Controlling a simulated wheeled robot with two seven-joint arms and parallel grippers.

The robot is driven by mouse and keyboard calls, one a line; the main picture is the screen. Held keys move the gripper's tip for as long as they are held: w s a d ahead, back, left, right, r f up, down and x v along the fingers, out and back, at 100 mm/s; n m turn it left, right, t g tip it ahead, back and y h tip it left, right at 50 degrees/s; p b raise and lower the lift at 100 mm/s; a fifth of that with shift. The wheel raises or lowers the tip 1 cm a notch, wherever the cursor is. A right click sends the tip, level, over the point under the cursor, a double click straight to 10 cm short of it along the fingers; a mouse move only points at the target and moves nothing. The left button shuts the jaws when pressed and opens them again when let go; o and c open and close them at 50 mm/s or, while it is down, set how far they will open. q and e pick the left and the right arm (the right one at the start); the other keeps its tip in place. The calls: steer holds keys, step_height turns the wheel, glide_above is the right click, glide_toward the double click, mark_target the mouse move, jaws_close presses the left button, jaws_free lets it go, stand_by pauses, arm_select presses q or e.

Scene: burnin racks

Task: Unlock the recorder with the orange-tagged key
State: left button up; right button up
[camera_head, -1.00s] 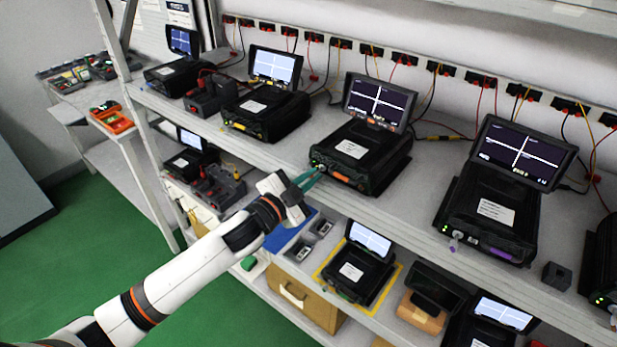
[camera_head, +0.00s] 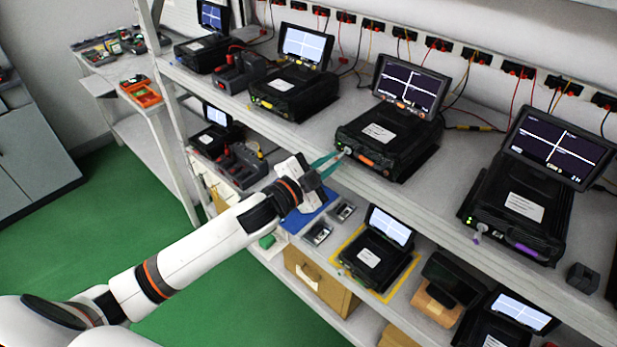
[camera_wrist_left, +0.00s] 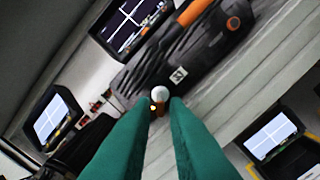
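The recorder with an orange front strip (camera_head: 366,160) stands at the front edge of the upper shelf, its screen lit. My left gripper (camera_head: 341,154) reaches to the left end of its front face with two green fingers. In the left wrist view, the fingertips (camera_wrist_left: 160,103) lie on both sides of a small orange-brown piece (camera_wrist_left: 157,109), possibly the key. A white round knob (camera_wrist_left: 160,93) shows just beyond it, against the recorder (camera_wrist_left: 190,60). A gap shows between the fingers; whether they grip the piece is unclear. My right gripper is out of view.
A recorder with a purple strip (camera_head: 525,249) and a small dark block (camera_head: 582,278) stand to the right. Other recorders (camera_head: 292,92) stand to the left. A lower shelf holds a recorder on a yellow-edged mat (camera_head: 345,262). Cables hang along the back wall.

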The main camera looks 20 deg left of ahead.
arm_select(q)
steer(key=b+v, duration=0.2)
steer(key=v, duration=0.8)
steer(key=shift+s+b, duration=0.2)
steer(key=shift+b, duration=0.15)
